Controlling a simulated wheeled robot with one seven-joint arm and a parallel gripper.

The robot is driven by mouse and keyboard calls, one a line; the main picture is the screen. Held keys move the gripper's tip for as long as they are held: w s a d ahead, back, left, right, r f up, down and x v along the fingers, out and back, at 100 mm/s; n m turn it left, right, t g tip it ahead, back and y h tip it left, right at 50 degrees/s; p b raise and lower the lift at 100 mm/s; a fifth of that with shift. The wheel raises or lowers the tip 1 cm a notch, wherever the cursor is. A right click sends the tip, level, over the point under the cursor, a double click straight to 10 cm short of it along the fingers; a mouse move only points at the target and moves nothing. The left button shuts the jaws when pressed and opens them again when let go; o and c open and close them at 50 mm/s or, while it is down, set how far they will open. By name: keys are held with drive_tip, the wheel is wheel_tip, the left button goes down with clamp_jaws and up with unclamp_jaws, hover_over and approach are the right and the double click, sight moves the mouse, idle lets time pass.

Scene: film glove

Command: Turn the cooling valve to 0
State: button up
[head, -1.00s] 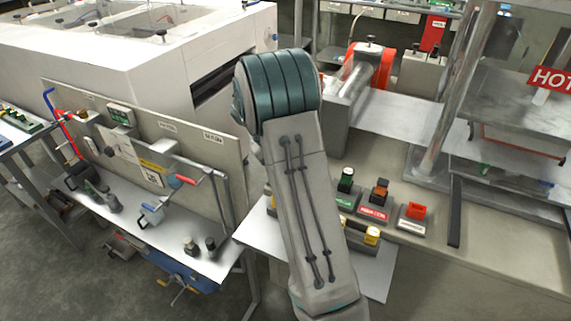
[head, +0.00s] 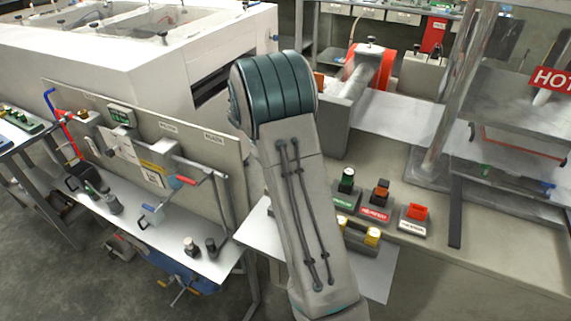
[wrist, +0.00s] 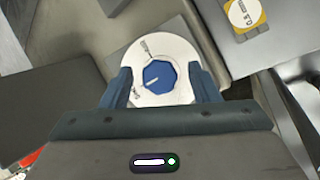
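The valve is a blue faceted knob (wrist: 159,77) on a round white dial plate (wrist: 172,48) in the wrist view. A light pointer line on the knob points to the lower left, and small dark lettering on the plate is too small to read. My gripper (wrist: 160,68) is open, with one dark blue finger on each side of the knob. A gap shows between each finger and the knob. In the head view my arm hides the gripper, and I cannot make out the knob.
A yellow plate with a white dial (wrist: 243,13) lies at the wrist view's upper right. In the head view, a red button block (head: 416,214) and other labelled control blocks sit on the bench right of my arm. A panel with pipes (head: 185,150) stands to the left.

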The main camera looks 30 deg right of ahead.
drive_tip(key=b+v, duration=0.1)
drive_tip(key=v, duration=1.2)
drive_tip(key=shift+a+r, duration=0.2)
drive_tip(key=shift+r, duration=0.1)
drive_tip(key=s+a+t+y, duration=0.2)
drive_tip(key=s+a, duration=0.2)
drive_tip(key=s, duration=1)
drive_tip(key=s+a+f+m+t+y, duration=0.1)
drive_tip(key=s+a+t+y, duration=0.2)
drive_tip(key=s, duration=1.1)
drive_tip(key=shift+a+y, duration=0.3)
drive_tip(key=shift+a, duration=0.55)
